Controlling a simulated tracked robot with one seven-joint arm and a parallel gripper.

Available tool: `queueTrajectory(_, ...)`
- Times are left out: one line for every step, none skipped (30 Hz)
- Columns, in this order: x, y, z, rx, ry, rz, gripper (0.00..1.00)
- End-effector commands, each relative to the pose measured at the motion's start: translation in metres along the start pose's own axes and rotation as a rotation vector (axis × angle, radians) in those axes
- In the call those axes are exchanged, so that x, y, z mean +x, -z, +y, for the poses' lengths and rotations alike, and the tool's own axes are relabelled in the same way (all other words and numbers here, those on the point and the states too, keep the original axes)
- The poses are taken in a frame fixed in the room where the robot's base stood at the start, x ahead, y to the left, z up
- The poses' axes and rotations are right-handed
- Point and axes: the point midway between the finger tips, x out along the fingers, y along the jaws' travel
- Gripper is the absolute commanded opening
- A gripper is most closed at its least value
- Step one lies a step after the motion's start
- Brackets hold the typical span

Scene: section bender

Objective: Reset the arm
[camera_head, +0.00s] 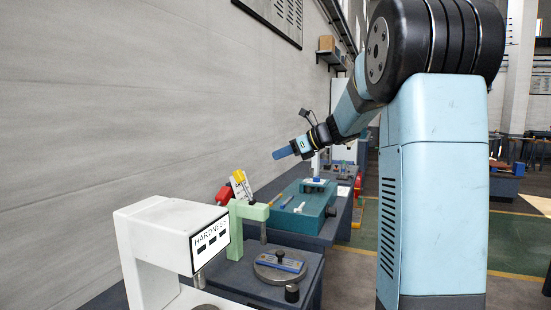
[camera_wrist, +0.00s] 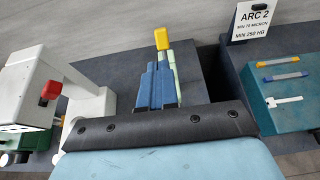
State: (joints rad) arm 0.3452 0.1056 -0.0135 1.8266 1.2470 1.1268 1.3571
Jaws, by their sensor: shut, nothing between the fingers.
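My arm (camera_head: 350,108) reaches out to the left from its column in the head view. My gripper (camera_head: 282,153) is at its end, blue, in the air above the benches, left of the teal box. In the wrist view my gripper (camera_wrist: 160,85) shows as blue stepped fingers close together, with nothing seen between them. It touches nothing that I can see. The fingers partly cover a light green press (camera_wrist: 173,68) with a yellow top (camera_wrist: 162,38) behind them.
A white hardness tester (camera_head: 165,240) stands in front, beside the green press (camera_head: 240,225) and a round plate with a blue bar (camera_head: 280,262). A teal box (camera_head: 305,215) holds small tools. An ARC 2 sign (camera_wrist: 252,20) stands behind. A grey wall (camera_head: 120,90) runs along the left; floor is open at right.

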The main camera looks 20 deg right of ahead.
Motion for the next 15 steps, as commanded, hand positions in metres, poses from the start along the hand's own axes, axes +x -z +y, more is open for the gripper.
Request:
queueTrajectory(-0.001,0.0,0.0,0.0,0.0,0.0,0.0)
queueTrajectory(-0.001,0.0,0.0,0.0,0.0,0.0,0.0)
queueTrajectory(0.0,0.0,0.0,0.0,0.0,0.0,0.0)
queueTrajectory(0.0,0.0,0.0,0.0,0.0,0.0,0.0)
queueTrajectory(0.0,0.0,0.0,0.0,0.0,0.0,0.0)
queueTrajectory(0.0,0.0,0.0,0.0,0.0,0.0,0.0)
queueTrajectory(0.0,0.0,0.0,0.0,0.0,0.0,0.0)
queueTrajectory(0.0,0.0,0.0,0.0,0.0,0.0,0.0)
queueTrajectory(0.0,0.0,0.0,0.0,0.0,0.0,0.0)
queueTrajectory(0.0,0.0,0.0,0.0,0.0,0.0,0.0)
queueTrajectory(0.0,0.0,0.0,0.0,0.0,0.0,0.0)
queueTrajectory(0.0,0.0,0.001,-0.003,0.0,0.001,0.0)
queueTrajectory(0.0,0.0,0.002,-0.008,-0.001,0.004,0.0)
queueTrajectory(0.0,0.0,0.005,-0.019,-0.003,0.008,0.0)
queueTrajectory(-0.001,0.001,0.01,-0.041,-0.006,0.019,0.0)
